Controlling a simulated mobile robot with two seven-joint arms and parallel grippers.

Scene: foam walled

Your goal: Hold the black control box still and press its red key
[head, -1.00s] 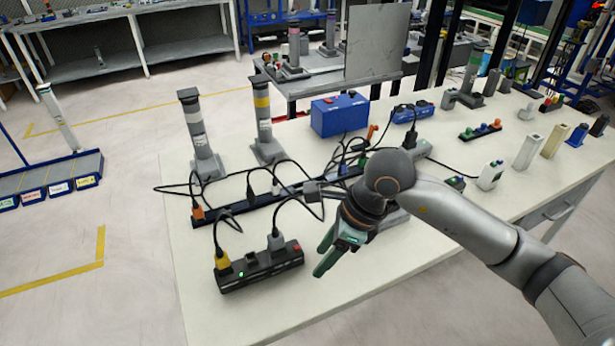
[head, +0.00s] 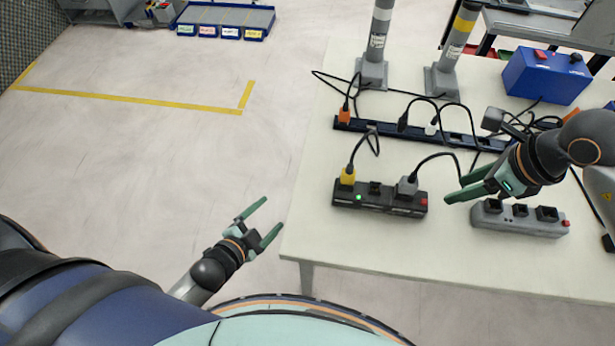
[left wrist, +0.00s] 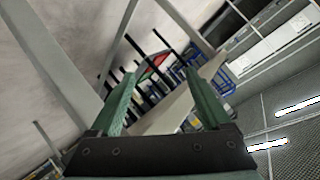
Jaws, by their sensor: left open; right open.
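The black control box (head: 380,198) lies on the white table near its front left corner. It has a red key (head: 423,201) at its right end, a green light at its left, and a yellow plug and a grey plug in its top. My right gripper (head: 456,190) is open just right of the box, its green fingers pointing left toward the red-key end, with a small gap visible. My left gripper (head: 257,218) is open and empty, off the table's left edge over the floor. The left wrist view shows its open fingers (left wrist: 160,95) with nothing between them.
A grey power strip (head: 520,218) with its own red key lies right of the box, below my right gripper. A long dark strip (head: 385,130) with cables runs behind. Two grey posts (head: 375,50) and a blue box (head: 546,76) stand further back. Table front is clear.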

